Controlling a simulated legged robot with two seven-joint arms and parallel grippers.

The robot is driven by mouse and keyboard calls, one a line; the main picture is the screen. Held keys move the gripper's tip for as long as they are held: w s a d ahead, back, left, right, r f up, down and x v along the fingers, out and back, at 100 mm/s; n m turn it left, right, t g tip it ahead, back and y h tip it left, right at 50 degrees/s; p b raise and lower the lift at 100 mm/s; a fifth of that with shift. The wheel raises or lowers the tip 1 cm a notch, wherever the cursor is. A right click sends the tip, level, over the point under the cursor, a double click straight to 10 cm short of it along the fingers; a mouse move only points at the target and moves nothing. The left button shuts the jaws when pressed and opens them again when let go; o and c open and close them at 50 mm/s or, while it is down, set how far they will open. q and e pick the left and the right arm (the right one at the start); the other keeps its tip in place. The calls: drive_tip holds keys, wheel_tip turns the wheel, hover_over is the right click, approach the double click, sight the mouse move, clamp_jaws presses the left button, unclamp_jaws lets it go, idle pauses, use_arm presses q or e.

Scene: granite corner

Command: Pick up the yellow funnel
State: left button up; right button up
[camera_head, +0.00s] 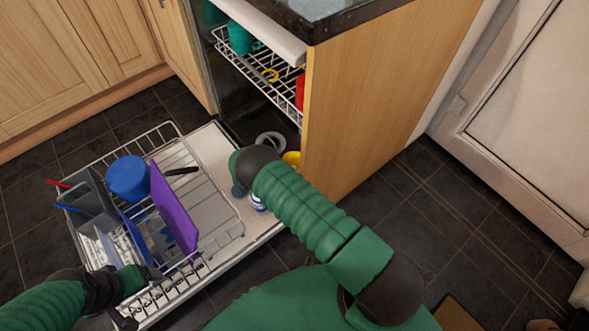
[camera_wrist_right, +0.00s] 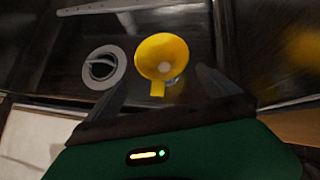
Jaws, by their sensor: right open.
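The yellow funnel (camera_head: 291,158) lies inside the dishwasher near its right wall, partly hidden by my right arm in the head view. In the right wrist view the funnel (camera_wrist_right: 163,58) shows with its wide mouth facing the camera and a short tab toward me. My right gripper (camera_wrist_right: 160,82) is open, with one finger on each side of the funnel's near part in the picture; I see no contact. In the head view my right fingers are hidden behind the arm. My left gripper (camera_head: 124,303) is low beside the pulled-out rack, its jaws unclear.
A grey ring-shaped part (camera_head: 270,141) sits left of the funnel. The upper rack (camera_head: 262,78) hangs above, holding a teal cup (camera_head: 239,38) and a red item (camera_head: 300,92). The wooden side panel (camera_head: 375,100) is close on the right. The lower rack (camera_head: 215,215) holds dishes.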

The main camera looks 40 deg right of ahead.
drive_tip(key=f+b, duration=0.1)
drive_tip(key=d+f, duration=0.1)
drive_tip(key=f, duration=0.1)
drive_tip(key=shift+w+d+f+b, duration=0.1)
drive_tip(key=shift+d+b, duration=0.05)
drive_tip(key=shift+b, duration=0.2)
drive_tip(key=b+x, duration=0.1)
drive_tip(key=x, duration=0.1)
drive_tip(key=b+x, duration=0.4)
drive_tip(key=shift+s+d, duration=0.25)
drive_tip(key=shift+w+d+f+b, duration=0.15)
drive_tip(key=shift+d+b, duration=0.15)
use_arm(q)
wheel_tip(320, 180, down, 8)
drive_tip(key=d, duration=0.1)
drive_tip(key=shift+w, duration=0.1)
use_arm(e)
drive_tip(key=shift+r, duration=0.25)
drive_tip(key=shift+c, duration=0.4)
